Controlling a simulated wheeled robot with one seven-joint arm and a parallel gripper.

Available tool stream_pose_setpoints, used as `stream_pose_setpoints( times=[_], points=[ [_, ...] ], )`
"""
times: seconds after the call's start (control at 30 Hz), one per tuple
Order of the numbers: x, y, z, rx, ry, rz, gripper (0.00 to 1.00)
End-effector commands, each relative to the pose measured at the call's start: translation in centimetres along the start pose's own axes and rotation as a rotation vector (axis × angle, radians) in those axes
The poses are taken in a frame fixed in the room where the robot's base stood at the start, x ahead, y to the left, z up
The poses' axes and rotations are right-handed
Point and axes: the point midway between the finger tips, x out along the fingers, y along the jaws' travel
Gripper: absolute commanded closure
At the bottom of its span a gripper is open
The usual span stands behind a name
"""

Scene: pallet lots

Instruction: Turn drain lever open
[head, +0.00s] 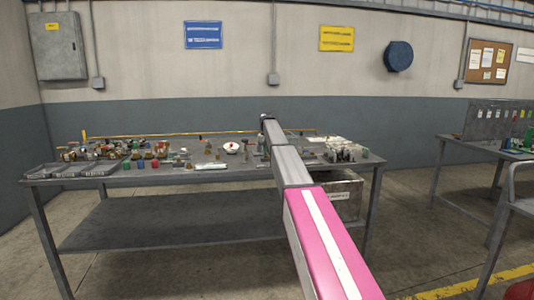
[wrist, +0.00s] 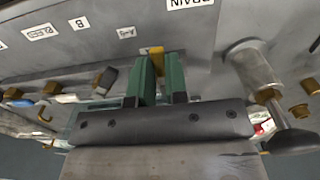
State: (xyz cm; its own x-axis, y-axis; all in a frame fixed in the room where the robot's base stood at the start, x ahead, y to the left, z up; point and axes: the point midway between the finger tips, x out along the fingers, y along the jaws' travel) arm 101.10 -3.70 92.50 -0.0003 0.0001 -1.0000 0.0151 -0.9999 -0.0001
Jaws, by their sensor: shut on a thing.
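In the wrist view, my gripper (wrist: 160,75) has two green fingers close together, pointing at a grey panel (wrist: 110,45). They are shut on a small yellow piece (wrist: 152,50), which appears to be the drain lever, mostly hidden between the fingertips. A white label reading DRAIN (wrist: 188,3) is on the panel just above and right of it. The lever's angle cannot be told. In the head view, my arm reaches over the workbench (head: 130,180), and my gripper is hidden behind it.
A grey cylinder (wrist: 255,68) with a brass fitting and dark knob stands right of my fingers in the wrist view. Brass fittings (wrist: 48,90) and a dark-handled part (wrist: 105,80) lie left. The bench holds many small parts; a second table (head: 470,150) stands right.

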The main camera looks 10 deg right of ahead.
Motion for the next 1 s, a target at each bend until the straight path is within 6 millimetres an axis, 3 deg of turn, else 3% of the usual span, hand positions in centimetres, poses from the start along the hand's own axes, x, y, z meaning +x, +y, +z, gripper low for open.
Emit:
stream_pose_setpoints(
  times=[0.1,0.13,0.2,0.67,1.0],
  points=[
    [0.0,0.1,-0.1,-0.002,0.001,0.001,1.0],
    [0.0,0.1,-0.1,-0.002,0.001,0.001,0.82],
    [0.0,0.1,-0.1,-0.002,0.001,0.001,0.6],
    [-0.7,0.0,-0.1,0.0,0.001,0.0,0.6],
    [-5.9,0.0,-0.1,0.0,0.003,0.001,0.6]
  ],
)
